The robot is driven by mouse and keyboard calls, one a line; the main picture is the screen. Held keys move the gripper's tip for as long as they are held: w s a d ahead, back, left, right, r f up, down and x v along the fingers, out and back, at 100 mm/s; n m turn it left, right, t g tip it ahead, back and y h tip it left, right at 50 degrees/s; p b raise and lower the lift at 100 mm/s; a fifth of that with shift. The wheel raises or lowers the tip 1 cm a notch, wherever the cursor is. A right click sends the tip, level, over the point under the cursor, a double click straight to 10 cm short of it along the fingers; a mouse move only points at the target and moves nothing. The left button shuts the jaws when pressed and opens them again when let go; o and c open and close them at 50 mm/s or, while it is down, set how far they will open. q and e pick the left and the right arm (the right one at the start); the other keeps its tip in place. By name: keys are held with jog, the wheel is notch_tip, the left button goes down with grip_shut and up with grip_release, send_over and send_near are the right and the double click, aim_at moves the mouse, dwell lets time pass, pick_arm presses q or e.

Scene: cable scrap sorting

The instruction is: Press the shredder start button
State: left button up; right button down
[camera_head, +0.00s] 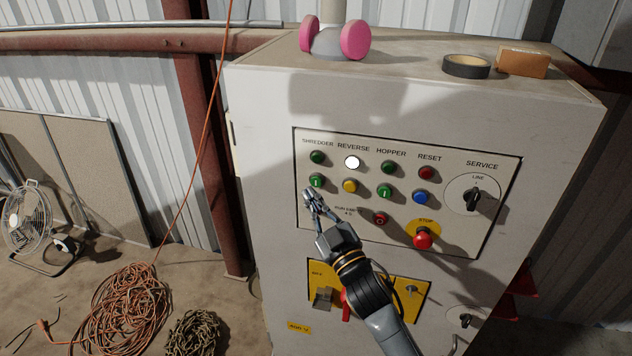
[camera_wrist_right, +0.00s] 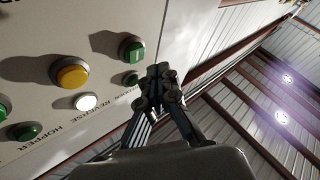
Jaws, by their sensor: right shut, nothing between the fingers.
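The control panel (camera_head: 400,190) is on the front of a pale cabinet. Its SHREDDER column has a dark green upper lamp or button (camera_head: 318,157) and a green button with a white mark (camera_head: 316,182) below it. My right gripper (camera_head: 312,194) is shut and empty, its tips just below that marked button in the head view. In the right wrist view the marked green button (camera_wrist_right: 132,50) is up and left of the gripper tips (camera_wrist_right: 161,76). I cannot tell whether they touch the panel. My left gripper is not in view.
Beside the SHREDDER column are a lit white REVERSE lamp (camera_head: 352,162) and a yellow button (camera_head: 350,186). A red STOP button (camera_head: 423,238) is at lower right. A respirator (camera_head: 336,40), black tape (camera_head: 466,66) and an orange-brown box (camera_head: 522,63) lie on the cabinet top.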

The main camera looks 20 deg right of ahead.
jog(key=s+a, duration=0.2)
jog(key=s, duration=0.1)
dwell(0.9)
notch_tip(320, 180, down, 23)
jog(key=m+g+h, duration=0.1)
jog(key=m+g, duration=0.1)
jog(key=g, duration=0.3)
jog(key=s+d+f+g, duration=0.1)
jog(key=s+f+g, duration=0.1)
jog(key=s+f, duration=0.35)
jog(key=s+f+m+g+h+b, duration=0.1)
jog(key=s+f+g, duration=0.1)
jog(key=f, duration=0.7)
jog(key=s+d+f+g, duration=0.1)
jog(key=s+f, duration=0.3)
jog(key=f, duration=0.4)
jog(key=s+d+f+g+b, duration=0.15)
jog(key=s+f+g, duration=0.35)
jog(key=s+f, duration=0.85)
jog(key=s+d+f+m+g, duration=0.1)
jog(key=s+f, duration=0.3)
jog(key=s, duration=0.8)
jog(key=s+d+f+m+g+h, duration=0.1)
jog(key=s+f+g, duration=0.3)
jog(key=s, duration=0.8)
jog(key=shift+d+f, duration=0.4)
jog(key=shift+d, duration=0.25)
